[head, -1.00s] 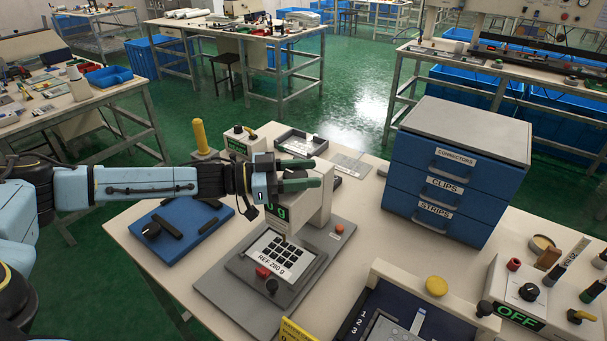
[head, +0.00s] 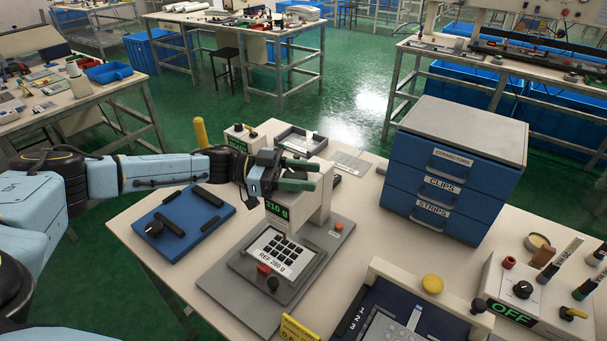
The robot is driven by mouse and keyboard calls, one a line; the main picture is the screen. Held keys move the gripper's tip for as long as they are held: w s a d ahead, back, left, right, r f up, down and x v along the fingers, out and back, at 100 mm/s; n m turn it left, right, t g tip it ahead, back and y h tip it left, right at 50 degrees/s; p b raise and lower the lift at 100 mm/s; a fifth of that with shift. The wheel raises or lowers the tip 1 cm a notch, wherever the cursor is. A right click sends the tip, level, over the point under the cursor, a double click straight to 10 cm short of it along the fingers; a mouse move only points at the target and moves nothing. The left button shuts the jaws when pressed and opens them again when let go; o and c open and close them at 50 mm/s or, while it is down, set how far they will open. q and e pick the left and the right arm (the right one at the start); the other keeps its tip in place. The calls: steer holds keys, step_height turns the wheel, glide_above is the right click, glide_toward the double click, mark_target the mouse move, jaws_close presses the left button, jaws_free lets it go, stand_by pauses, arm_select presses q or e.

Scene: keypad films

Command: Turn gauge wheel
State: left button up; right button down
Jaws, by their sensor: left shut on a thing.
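The gauge (head: 312,212) stands on a grey base plate (head: 225,287), with a light upright housing and a green display (head: 277,210) that seems to read 310 g. A dark keypad film (head: 282,252) lies on its plate above the label REF 280 g (head: 269,262). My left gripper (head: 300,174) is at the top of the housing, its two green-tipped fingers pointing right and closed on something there. That is probably the gauge wheel, but the fingers and housing hide it. My right gripper is not in view.
A blue fixture (head: 182,222) with black bars is left of the gauge. A blue drawer cabinet (head: 455,175) stands to the right. A dark blue tray (head: 375,300) with a yellow knob (head: 432,284) and a control box marked OFF (head: 512,312) are in front.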

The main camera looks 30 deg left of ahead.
arm_select(q)
steer(key=shift+r, duration=0.1)
steer(key=o, duration=1)
steer(key=shift+d, duration=0.1)
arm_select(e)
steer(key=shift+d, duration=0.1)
arm_select(q)
steer(key=b+v, duration=0.1)
steer(key=v, duration=1.2)
steer(key=shift+a, duration=0.25)
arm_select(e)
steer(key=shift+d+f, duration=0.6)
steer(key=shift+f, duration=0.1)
